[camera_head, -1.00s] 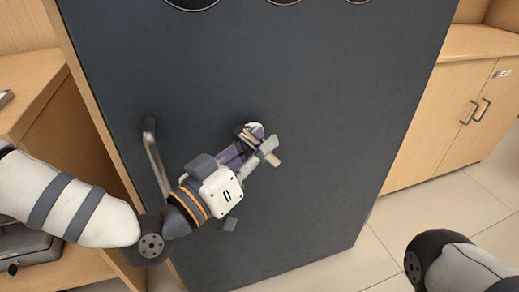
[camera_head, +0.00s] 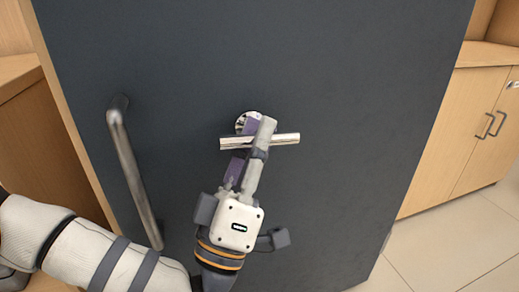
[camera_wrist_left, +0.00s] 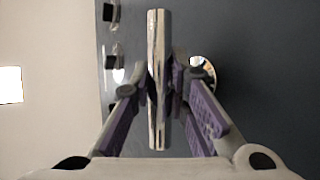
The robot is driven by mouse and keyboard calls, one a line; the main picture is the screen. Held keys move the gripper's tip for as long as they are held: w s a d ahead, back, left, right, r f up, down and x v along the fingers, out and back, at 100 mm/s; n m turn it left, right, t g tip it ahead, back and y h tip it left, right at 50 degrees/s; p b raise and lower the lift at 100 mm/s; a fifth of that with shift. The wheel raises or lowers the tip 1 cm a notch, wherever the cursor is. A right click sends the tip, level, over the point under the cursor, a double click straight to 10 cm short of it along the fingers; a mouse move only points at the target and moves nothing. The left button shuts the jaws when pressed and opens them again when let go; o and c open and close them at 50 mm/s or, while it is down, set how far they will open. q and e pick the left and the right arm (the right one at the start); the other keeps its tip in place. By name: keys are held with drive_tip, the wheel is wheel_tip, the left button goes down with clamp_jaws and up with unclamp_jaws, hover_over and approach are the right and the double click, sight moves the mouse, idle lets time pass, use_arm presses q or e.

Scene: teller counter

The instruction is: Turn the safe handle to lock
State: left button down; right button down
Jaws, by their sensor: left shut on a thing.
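The safe handle (camera_head: 287,139) is a shiny chrome bar on the dark safe door (camera_head: 360,130). It lies nearly level in the head view, with its round chrome mount (camera_head: 243,120) partly hidden behind the fingers. My left gripper (camera_head: 254,140) comes up from below and is shut on the bar near its middle, with both bar ends sticking out. In the left wrist view the bar (camera_wrist_left: 158,50) runs upright between the two purple-padded fingers (camera_wrist_left: 160,90), and the round mount (camera_wrist_left: 203,72) shows behind the right finger. My right gripper is not in view.
A long grey pull handle (camera_head: 132,175) stands out from the door left of my gripper, above my left forearm. A wooden cabinet (camera_head: 465,135) stands at the right, and wood furniture (camera_head: 40,140) at the left. Tiled floor (camera_head: 440,240) is clear at lower right.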

use_arm(q)
drive_tip(key=shift+n+t+y+b, duration=0.4)
drive_tip(key=shift+n+t+y, duration=0.5)
drive_tip(key=shift+n, duration=0.3)
drive_tip(key=c, duration=1.8)
unclamp_jaws()
drive_tip(key=v, duration=1.2)
